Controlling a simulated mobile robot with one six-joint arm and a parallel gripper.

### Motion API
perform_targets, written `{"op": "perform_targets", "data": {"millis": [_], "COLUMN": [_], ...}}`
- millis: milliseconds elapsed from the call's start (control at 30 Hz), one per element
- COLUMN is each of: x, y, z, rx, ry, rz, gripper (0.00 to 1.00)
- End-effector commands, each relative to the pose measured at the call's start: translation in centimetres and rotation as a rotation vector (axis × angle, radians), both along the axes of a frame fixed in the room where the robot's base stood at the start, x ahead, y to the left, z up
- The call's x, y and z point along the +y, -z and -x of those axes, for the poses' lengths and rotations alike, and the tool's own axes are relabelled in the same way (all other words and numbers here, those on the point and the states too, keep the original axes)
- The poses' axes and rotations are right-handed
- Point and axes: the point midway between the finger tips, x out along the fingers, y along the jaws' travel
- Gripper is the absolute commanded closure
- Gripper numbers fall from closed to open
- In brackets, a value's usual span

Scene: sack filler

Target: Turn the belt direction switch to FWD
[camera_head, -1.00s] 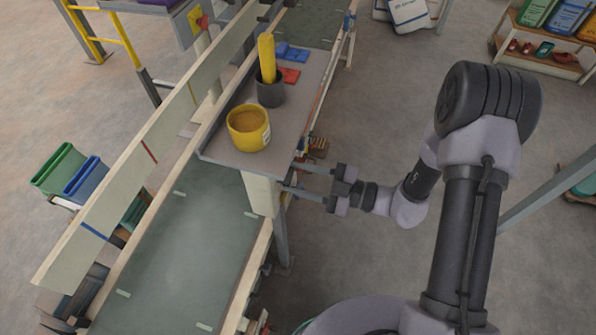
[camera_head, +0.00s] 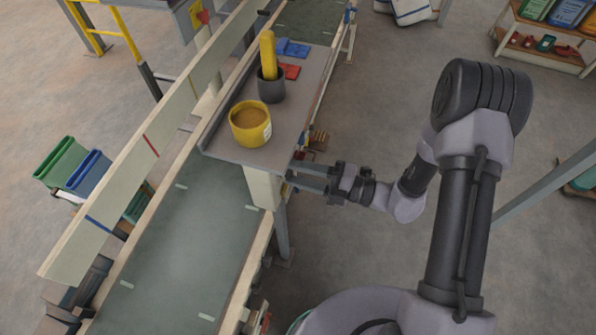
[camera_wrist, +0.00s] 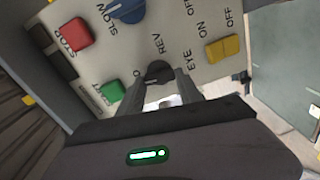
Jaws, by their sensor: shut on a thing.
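The belt direction switch (camera_wrist: 158,71) is a small black knob on the pale control panel (camera_wrist: 200,66), with "REV" and "0" printed beside it. I cannot read FWD, and the knob's exact pointing is unclear. My gripper (camera_wrist: 161,80) is shut on the knob, one finger on each side. In the head view, my gripper (camera_head: 291,179) reaches in from the right to the panel's box (camera_head: 262,187) on the conveyor's side. The switch is hidden there.
The panel also carries a red stop button (camera_wrist: 74,34), a green start button (camera_wrist: 112,91), a blue knob (camera_wrist: 126,9) and a yellow eye switch (camera_wrist: 223,49), all close by. Above the box, a grey shelf (camera_head: 285,120) holds a yellow tub (camera_head: 249,124) and a dark cup (camera_head: 271,88).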

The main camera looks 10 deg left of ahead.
Motion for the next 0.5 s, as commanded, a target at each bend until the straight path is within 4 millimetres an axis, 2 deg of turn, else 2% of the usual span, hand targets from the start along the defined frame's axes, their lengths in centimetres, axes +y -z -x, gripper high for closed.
{"op": "perform_targets", "data": {"millis": [200, 500], "x": [-0.01, -0.01], "y": [0.12, 0.13], "z": [0.05, 0.05], "rx": [-0.107, -0.175], "ry": [-0.001, -0.001], "rz": [0.009, 0.015], "gripper": [0.99, 0.99]}}
